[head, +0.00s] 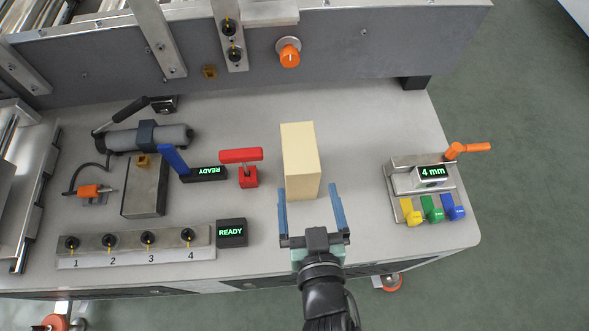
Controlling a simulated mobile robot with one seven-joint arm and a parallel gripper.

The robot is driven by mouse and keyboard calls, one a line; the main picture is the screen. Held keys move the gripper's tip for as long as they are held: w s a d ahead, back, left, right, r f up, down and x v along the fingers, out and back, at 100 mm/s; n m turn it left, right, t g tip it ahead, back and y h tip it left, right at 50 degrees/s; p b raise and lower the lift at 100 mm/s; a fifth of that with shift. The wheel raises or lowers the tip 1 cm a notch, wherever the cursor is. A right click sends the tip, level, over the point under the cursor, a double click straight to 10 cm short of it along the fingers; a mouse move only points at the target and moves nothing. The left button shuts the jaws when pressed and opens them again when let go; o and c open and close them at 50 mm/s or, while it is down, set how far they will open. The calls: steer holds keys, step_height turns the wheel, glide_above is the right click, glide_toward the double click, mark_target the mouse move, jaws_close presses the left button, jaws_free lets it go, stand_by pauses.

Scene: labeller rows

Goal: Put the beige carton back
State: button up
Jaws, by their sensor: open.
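The beige carton (301,158) stands on the grey worktop, right of the red-handled clamp. It is a tall plain block. My gripper (311,200) is open at the near side of the carton, with its two blue fingers pointing toward it. The left fingertip is close to the carton's near left edge and the right fingertip is to the right of the carton. I cannot tell whether a finger touches it. Nothing is held between the fingers.
The red toggle clamp (242,167) is close on the left, with READY displays (231,232) nearby. A numbered knob strip (135,245) lies front left. A 4 mm gauge unit (422,184) with coloured tabs stands right. Worktop right of the carton is free.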

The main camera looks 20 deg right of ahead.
mark_target(299, 150)
steer(key=b+x, duration=0.1)
steer(key=x, duration=1.1)
steer(key=shift+w, duration=0.25)
steer(key=shift+c, duration=0.2)
jaws_close()
steer(key=shift+r, duration=0.2)
